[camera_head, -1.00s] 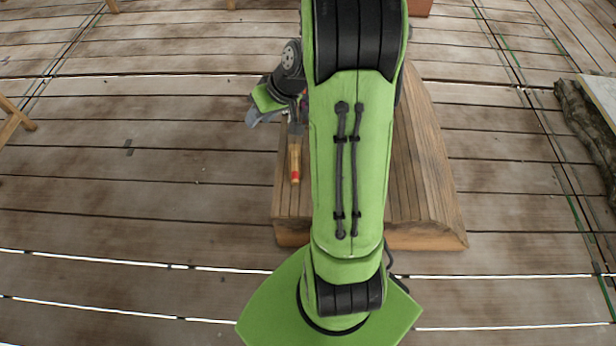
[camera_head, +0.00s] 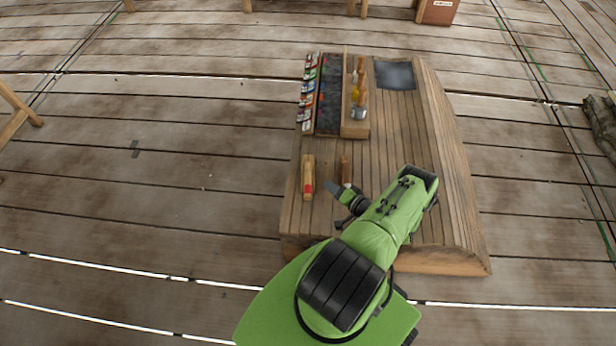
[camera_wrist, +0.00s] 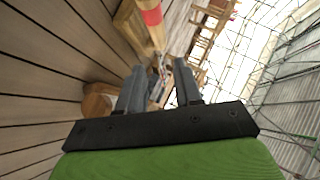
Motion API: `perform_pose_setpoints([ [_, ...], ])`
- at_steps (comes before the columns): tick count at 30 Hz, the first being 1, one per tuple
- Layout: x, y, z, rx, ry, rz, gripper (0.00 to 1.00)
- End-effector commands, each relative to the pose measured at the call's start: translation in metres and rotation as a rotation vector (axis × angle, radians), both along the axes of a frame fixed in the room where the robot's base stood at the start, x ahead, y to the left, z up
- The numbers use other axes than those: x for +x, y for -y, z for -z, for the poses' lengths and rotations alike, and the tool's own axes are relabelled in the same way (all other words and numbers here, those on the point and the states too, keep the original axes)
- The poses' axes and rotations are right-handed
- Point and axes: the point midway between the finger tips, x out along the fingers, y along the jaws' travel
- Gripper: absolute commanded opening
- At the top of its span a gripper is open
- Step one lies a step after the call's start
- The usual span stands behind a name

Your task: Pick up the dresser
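Two wooden tools lie on the plank bench (camera_head: 425,140); I cannot tell for certain which one is the dresser. One is a pale wooden piece with a red band (camera_head: 308,177). The other is a slim dark brown handle (camera_head: 346,168) to its right. My gripper (camera_head: 331,187) is low over the bench, just below the brown handle and right of the red band. In the wrist view my gripper (camera_wrist: 159,78) has its two grey fingers apart with nothing gripped. The red-banded wood (camera_wrist: 151,15) shows beyond the fingers, and a rounded wooden end (camera_wrist: 97,104) is partly behind the left finger.
Farther back on the bench are a row of coloured tubes (camera_head: 307,92), a dark tray (camera_head: 329,94), a wooden holder (camera_head: 352,128) with several tools, and a dark grey sheet (camera_head: 395,75). A reddish box (camera_head: 440,11) stands on the deck behind. The bench's right part is clear.

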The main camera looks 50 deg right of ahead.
Motion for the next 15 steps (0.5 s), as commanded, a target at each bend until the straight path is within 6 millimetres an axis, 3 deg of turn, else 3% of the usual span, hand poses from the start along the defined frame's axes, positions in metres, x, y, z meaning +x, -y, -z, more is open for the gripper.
perform_pose_setpoints([
  [6,0.051,0.005,0.026,-0.003,0.001,-0.006,0.35],
  [15,0.092,0.01,0.045,-0.002,-0.001,-0.008,0.35],
])
